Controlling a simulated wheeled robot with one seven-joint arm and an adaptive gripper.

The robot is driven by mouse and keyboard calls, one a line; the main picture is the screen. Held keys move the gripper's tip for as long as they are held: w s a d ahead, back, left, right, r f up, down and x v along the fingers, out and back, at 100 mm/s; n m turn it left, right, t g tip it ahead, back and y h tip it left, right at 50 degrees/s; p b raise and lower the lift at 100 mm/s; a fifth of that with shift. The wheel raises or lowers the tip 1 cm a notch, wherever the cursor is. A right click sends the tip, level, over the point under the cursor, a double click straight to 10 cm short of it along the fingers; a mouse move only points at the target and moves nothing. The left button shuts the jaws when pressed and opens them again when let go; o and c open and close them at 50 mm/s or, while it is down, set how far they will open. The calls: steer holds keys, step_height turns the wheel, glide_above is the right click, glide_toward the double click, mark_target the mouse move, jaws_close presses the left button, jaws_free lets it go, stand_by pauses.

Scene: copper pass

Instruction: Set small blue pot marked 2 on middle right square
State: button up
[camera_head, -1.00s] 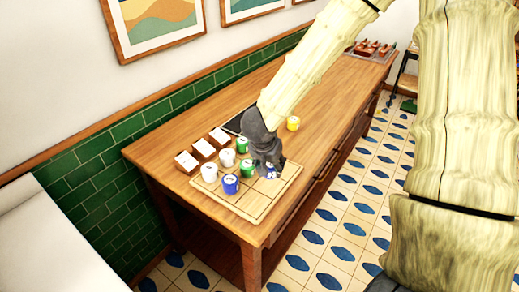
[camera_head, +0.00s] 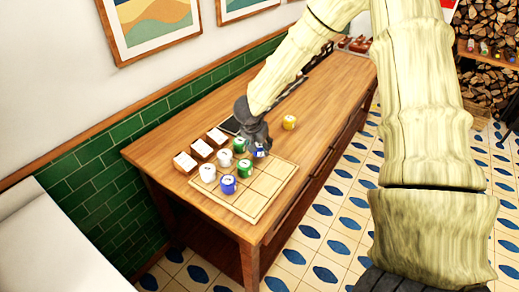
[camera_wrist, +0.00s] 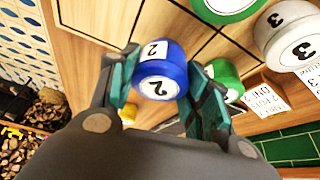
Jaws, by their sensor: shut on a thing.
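The small blue pot marked 2 (camera_wrist: 160,72) is between the two fingers of my gripper (camera_wrist: 163,84) in the wrist view. In the head view, the blue pot (camera_head: 259,152) shows just under my gripper (camera_head: 257,140), at the far end of the squared wooden board (camera_head: 267,187). I cannot tell whether the pot touches the board. A green pot (camera_head: 239,145) is close on its left, and it also shows beside the right finger in the wrist view (camera_wrist: 226,76). The board's near right squares are bare.
Another green pot (camera_head: 245,168), a second blue pot (camera_head: 228,185) and white pots (camera_head: 208,172) stand on the board. A yellow pot (camera_head: 289,122) stands beyond it on the wooden counter (camera_head: 325,105).

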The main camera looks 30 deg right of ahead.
steer(key=shift+w+f, duration=0.1)
steer(key=shift+f, duration=1.15)
steer(key=shift+r, duration=0.1)
steer(key=o, duration=1.1)
steer(key=b+v, duration=0.1)
steer(key=v, duration=1.1)
